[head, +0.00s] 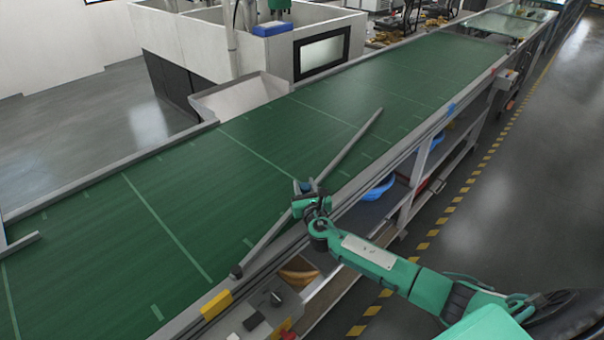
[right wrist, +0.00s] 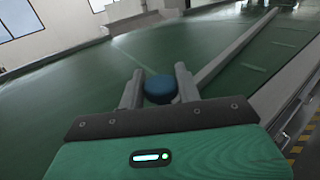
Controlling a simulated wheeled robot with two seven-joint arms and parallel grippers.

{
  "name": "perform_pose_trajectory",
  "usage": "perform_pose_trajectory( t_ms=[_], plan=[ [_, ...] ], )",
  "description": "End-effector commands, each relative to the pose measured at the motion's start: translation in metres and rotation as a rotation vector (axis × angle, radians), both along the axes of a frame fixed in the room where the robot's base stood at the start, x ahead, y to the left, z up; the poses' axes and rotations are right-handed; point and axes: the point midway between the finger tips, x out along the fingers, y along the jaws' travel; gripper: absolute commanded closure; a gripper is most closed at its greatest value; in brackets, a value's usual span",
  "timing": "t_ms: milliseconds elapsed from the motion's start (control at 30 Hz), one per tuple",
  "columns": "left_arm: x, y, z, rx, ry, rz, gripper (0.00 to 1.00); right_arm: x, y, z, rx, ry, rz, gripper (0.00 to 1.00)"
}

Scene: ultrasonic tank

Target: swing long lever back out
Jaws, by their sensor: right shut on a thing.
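The long lever (head: 345,150) is a thin grey bar lying slantwise over the green conveyor belt, from a dark end at the near edge rail to a free tip farther out over the belt. A blue round knob (right wrist: 160,88) sits between the fingers of my right gripper (head: 306,186), which is shut on it about midway along the bar. In the right wrist view the lever (right wrist: 235,48) runs off to the upper right beyond the fingers. The gripper hides how the knob joins the bar. My left gripper is not in view.
The green belt (head: 130,235) is clear around the lever. A short grey bar (head: 20,242) juts in at the left edge. A grey chute (head: 238,100) and white machine housing stand along the far side. Blue bins (head: 378,188) sit on a shelf below the near rail.

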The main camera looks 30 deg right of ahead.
Motion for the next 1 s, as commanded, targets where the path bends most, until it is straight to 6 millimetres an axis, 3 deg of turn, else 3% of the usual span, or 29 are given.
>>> perform_pose_trajectory(
  t_ms=[33, 200, 400, 967, 1000],
  plan=[
    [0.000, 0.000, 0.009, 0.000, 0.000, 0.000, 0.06, -0.010, -0.006, 0.004, 0.000, 0.001, -0.035, 1.00],
    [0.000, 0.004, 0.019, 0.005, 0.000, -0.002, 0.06, -0.037, -0.020, 0.003, 0.001, 0.000, -0.131, 1.00],
    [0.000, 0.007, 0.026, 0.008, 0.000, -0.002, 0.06, -0.057, -0.028, 0.002, 0.001, -0.002, -0.199, 1.00],
    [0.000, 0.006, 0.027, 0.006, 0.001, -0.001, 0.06, -0.066, -0.032, -0.001, -0.001, 0.001, -0.230, 1.00],
    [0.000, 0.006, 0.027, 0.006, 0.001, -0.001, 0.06, -0.066, -0.032, -0.001, -0.001, 0.001, -0.230, 0.60]
  ],
)
